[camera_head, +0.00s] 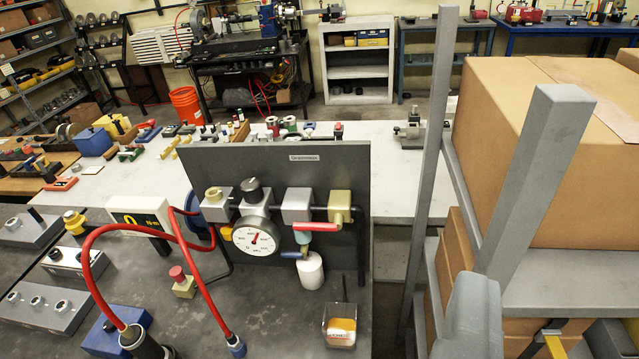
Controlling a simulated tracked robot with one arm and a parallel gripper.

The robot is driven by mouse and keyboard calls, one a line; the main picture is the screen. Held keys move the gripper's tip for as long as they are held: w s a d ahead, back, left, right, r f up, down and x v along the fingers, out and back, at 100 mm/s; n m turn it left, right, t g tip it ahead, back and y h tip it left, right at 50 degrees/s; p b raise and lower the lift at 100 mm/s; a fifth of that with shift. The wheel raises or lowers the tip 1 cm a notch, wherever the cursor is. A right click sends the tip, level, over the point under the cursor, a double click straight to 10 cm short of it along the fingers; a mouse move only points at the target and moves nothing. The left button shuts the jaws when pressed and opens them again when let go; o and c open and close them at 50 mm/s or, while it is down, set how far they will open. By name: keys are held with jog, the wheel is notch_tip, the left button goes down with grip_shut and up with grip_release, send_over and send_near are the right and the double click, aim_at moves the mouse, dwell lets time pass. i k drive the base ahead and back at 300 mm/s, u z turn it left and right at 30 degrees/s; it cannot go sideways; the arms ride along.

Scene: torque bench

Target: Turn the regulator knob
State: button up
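The regulator knob (252,189) is black and sits on top of a grey regulator block (253,211) left of the picture's middle. A round white pressure gauge (257,238) with a red needle is on the block's front. The block is part of a pipe row in front of a dark upright panel (330,168). Nothing touches the knob. A rounded grey piece at the lower right, cut off by the bottom edge, looks like part of my gripper (472,318). It is well to the right of the knob and apart from it. Its fingertips cannot be made out.
Red hoses (93,268) curve up left of the panel. A red-topped button box (181,282) and a small clear container (340,326) stand on the dark bench. At right, a grey rack post (535,185) and cardboard boxes (530,145) stand close. Another bench runs behind.

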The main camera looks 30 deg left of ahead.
aim_at(252, 190)
jog(key=z, duration=0.85)
jog(key=k, duration=0.65)
jog(key=u, duration=1.5)
jog(key=i, duration=1)
jog(key=z, duration=0.1)
